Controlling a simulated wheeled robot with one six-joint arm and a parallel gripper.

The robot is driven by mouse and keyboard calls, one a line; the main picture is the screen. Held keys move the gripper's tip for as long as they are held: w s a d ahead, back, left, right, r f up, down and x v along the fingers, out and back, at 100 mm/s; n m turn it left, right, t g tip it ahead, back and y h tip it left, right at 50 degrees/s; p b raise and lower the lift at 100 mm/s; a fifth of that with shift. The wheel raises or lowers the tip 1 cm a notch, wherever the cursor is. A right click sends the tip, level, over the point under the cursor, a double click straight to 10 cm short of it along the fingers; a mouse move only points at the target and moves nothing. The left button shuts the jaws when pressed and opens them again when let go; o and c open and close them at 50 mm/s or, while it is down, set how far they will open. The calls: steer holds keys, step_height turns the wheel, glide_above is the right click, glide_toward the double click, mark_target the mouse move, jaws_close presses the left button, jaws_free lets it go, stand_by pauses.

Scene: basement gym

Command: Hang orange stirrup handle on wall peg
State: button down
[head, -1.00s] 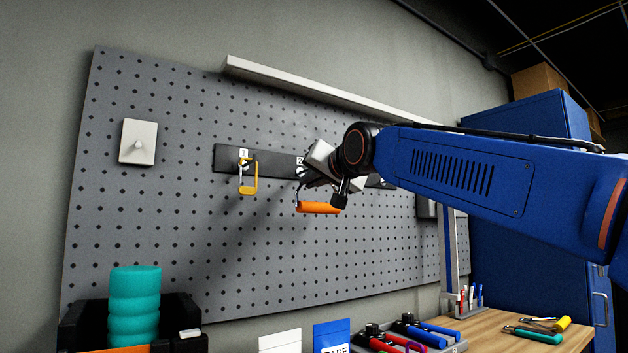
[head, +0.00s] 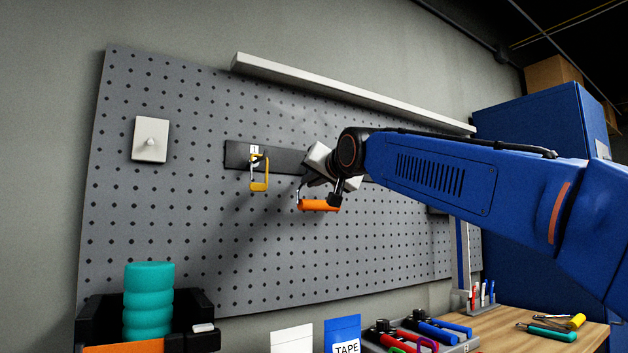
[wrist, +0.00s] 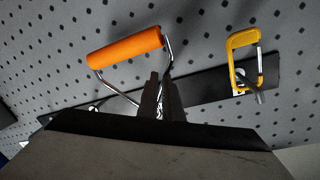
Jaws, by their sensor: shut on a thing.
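The orange stirrup handle (head: 319,205) hangs below my gripper (head: 312,180), its grip roughly level, in front of the pegboard. In the wrist view the orange handle (wrist: 125,47) shows with its metal wire frame, and the dark fingers of my gripper (wrist: 157,95) are shut on that wire. A black peg rail (head: 287,159) runs across the board behind my gripper; it also shows in the wrist view (wrist: 205,92). A yellow handle (head: 259,175) hangs on the peg under label 1, left of my gripper. The peg behind my gripper is mostly hidden, and I cannot tell whether the wire touches it.
A white plate with a knob (head: 150,139) is on the board at left. A pale ledge (head: 340,92) runs above the rail. Below stand a teal roller (head: 149,300), a tape card (head: 343,337) and a tool tray (head: 420,340). A blue cabinet (head: 540,190) stands at right.

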steer(key=shift+w+a+f, duration=0.4)
steer(key=shift+w+f, duration=0.15)
steer(key=shift+f, duration=0.15)
stand_by(0.5)
steer(key=c, duration=1.8)
jaws_free()
steer(key=shift+c, duration=0.2)
steer(key=shift+f, duration=0.1)
steer(key=v, duration=1.7)
steer(key=shift+s, duration=0.2)
